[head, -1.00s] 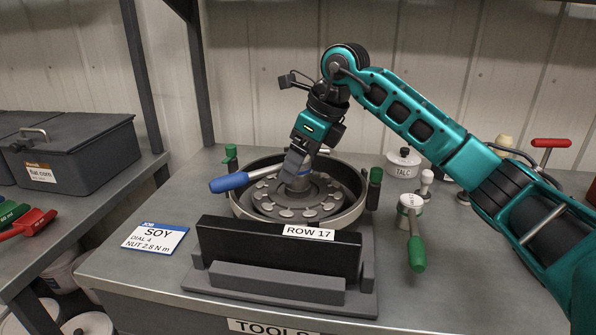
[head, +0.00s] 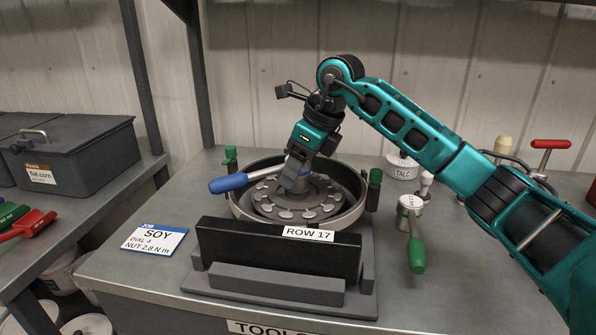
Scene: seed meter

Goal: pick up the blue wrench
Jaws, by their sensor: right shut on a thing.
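The blue wrench shows its blue handle (head: 229,183) sticking out to the left over the rim of the round seed meter (head: 345,213). Its metal shaft runs right, over the meter, toward the hub. My right gripper (head: 291,180) points down over the meter and is shut on the wrench near the shaft's right end. The gripper hides the wrench's head, so I cannot tell whether it touches the hub. My left gripper is not in view.
A black block with the ROW 17 label (head: 308,234) stands in front of the meter. Green-topped posts (head: 375,178) flank it. A green-handled tool (head: 416,252) and a TALC tub (head: 402,164) are at right. The SOY card (head: 155,239) lies at left.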

